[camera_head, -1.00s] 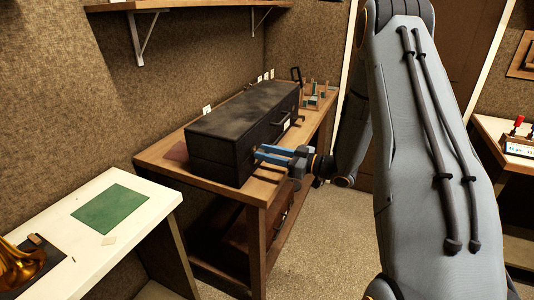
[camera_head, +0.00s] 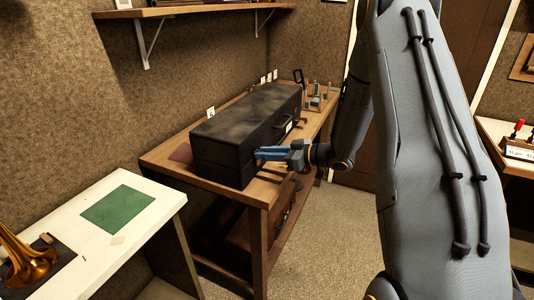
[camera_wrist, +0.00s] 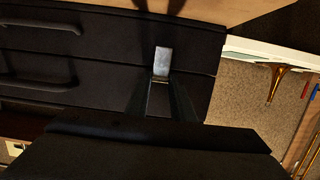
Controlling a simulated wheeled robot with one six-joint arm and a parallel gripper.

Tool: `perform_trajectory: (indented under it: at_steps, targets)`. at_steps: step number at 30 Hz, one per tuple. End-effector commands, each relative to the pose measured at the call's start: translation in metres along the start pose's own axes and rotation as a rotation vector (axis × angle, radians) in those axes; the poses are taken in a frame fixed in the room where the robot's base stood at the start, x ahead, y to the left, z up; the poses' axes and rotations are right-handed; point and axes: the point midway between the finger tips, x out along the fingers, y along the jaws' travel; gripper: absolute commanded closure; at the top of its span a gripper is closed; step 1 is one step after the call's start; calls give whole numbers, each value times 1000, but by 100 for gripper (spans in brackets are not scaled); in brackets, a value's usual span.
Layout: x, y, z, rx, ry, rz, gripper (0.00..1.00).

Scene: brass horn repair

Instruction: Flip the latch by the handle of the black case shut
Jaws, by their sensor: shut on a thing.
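The black case (camera_head: 235,130) lies closed-looking on the wooden bench, its long front facing my arm. My gripper (camera_head: 258,154) reaches its front near the close corner, with blue fingers close together. In the wrist view, a small silver latch plate (camera_wrist: 162,60) shows on the case front (camera_wrist: 110,65), across the seam between lid and body. My gripper's fingertips (camera_wrist: 160,84) are at the plate's lower edge and shut on it; the exact contact is hard to see. A dark handle (camera_wrist: 40,80) is to the left of the latch in the wrist view.
The wooden bench (camera_head: 256,196) has a small rack (camera_head: 318,98) at its far end. A white table (camera_head: 150,196) with a green mat (camera_head: 117,209) and a brass horn (camera_head: 30,262) stands at the lower left. A wall shelf (camera_head: 190,12) hangs above.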

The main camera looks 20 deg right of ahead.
Motion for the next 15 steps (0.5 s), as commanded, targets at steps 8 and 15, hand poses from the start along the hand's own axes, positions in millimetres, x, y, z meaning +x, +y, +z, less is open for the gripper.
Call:
perform_trajectory:
  at_steps: [8, 15]
  targets:
    - [0, 0, 0, 0, 1, 0, 59]
    - [-3, 1, 0, 0, 1, 1, 59]
